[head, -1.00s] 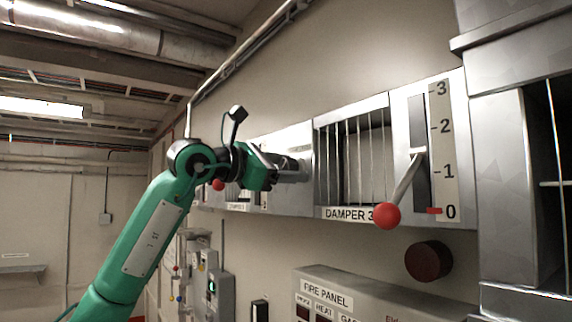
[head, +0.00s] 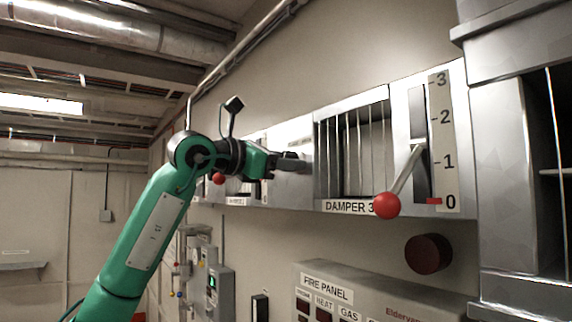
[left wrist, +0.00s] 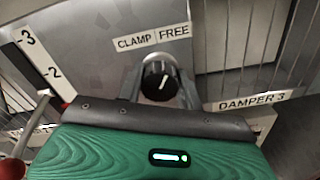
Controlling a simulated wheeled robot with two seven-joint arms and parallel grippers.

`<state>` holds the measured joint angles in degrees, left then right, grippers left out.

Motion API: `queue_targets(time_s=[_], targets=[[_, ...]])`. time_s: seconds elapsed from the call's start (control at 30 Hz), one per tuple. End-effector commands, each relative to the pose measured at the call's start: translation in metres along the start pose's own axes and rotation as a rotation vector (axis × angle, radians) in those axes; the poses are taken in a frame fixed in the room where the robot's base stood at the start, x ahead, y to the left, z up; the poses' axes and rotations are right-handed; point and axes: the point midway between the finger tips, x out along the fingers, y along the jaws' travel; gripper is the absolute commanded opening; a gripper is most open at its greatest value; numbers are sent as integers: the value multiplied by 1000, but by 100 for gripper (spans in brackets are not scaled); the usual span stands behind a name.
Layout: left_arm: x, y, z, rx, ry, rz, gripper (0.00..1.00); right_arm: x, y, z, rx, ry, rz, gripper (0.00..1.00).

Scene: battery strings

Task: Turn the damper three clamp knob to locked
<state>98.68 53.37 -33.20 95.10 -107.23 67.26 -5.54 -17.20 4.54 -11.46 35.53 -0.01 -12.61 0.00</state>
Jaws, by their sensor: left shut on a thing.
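The damper three clamp knob (left wrist: 160,70) is a round black knob with a white pointer line. It sits in the left wrist view below a label plate (left wrist: 152,37) reading "CLAMP" and "FREE". The pointer line leans slightly right of straight up, toward the FREE side. My left gripper (left wrist: 160,92) is shut on the knob, one finger on each side. In the head view my left gripper (head: 303,164) reaches the panel just left of the damper 3 grille, and the knob is hidden there. My right gripper is not in view.
The damper 3 grille (head: 357,150) is right of the gripper. Its lever with a red ball (head: 387,205) juts out near 0 on the scale (head: 443,140). A fire panel (head: 370,300) projects below. Another red ball (head: 218,179) is behind my left wrist.

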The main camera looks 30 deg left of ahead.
Motion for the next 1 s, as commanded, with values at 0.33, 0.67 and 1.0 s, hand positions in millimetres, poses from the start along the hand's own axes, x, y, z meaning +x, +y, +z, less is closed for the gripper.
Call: queue_targets(time_s=[0.33,0.67,1.0], targets=[[0,0,-1,-321,-3,-1,14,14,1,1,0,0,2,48],[0,1,-1,-635,-3,0,14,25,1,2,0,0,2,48],[0,1,-1,-956,-3,-1,14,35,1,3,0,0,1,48]])
